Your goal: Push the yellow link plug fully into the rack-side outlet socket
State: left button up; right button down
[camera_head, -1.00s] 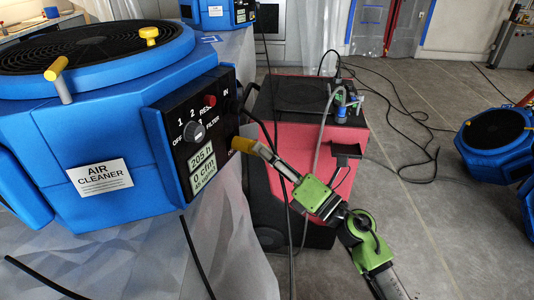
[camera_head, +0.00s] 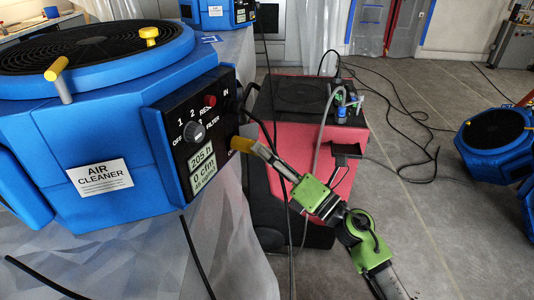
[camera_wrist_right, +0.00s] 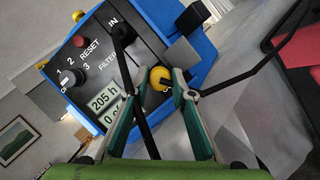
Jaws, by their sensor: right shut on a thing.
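The yellow link plug (camera_head: 241,144) is at the lower right edge of the black control panel of the blue air cleaner (camera_head: 103,182). My right gripper (camera_head: 252,147) is shut on the plug. In the right wrist view, the plug (camera_wrist_right: 159,78) sits between the two fingertips, close against the panel. The outlet socket is hidden behind the plug, so I cannot tell how deep the plug sits. My left gripper is not in view.
The panel (camera_head: 190,130) carries a knob, a red reset button and two displays. A black cable plugs in near the "IN" label. A red and black machine (camera_head: 300,120) stands behind my right arm. Black cables lie on the floor at right.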

aim_at(247, 149)
jog(key=shift+w+a, duration=0.35)
jog(key=shift+a, duration=0.4)
jog(key=shift+w+a, duration=0.35)
jog(key=shift+a, duration=0.45)
jog(key=shift+w+a, duration=0.35)
jog(key=shift+a, duration=0.4)
jog(key=c, duration=1.7)
grip_release()
jog(key=v, duration=1.2)
